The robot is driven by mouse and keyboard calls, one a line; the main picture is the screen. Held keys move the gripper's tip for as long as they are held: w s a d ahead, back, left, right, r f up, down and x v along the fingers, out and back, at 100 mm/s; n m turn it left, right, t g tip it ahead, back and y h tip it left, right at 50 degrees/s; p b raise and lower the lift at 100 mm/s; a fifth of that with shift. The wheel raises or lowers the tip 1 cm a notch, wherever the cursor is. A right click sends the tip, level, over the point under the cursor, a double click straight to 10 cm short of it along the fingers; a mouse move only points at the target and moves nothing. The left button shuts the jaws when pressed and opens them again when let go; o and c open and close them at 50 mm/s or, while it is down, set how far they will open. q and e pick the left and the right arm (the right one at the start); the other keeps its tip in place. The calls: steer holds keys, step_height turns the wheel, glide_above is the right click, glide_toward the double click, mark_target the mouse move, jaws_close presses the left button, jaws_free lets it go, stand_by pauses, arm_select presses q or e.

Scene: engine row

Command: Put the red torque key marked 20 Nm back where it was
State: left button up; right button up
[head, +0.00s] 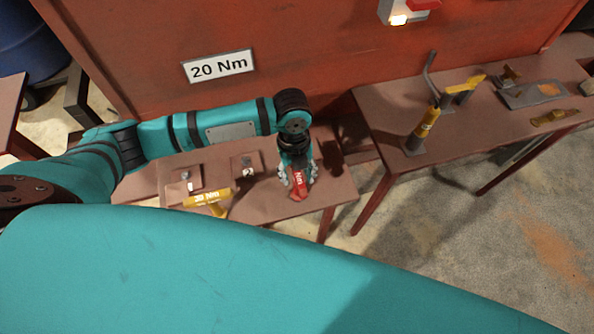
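The red torque key (298,187) is at the right part of the low reddish table, with white letters "Nm" showing; its number is hidden. My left gripper (298,177) reaches down over it, with a grey finger on each side of the red body, and appears shut on it. I cannot tell whether the key touches the table top. A white sign reading "20 Nm" (218,66) is on the red wall panel behind the table. My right gripper is not in view.
A second table (375,108) at right carries yellow-handled tools (428,122) and a grey tray (535,95).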

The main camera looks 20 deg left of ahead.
arm_select(q)
steer(key=shift+r, duration=0.3)
step_height(320, 180, up, 12)
steer(key=w+b, duration=0.1)
steer(key=shift+a+f, duration=0.15)
steer(key=shift+a, duration=0.3)
steer(key=shift+f, duration=0.1)
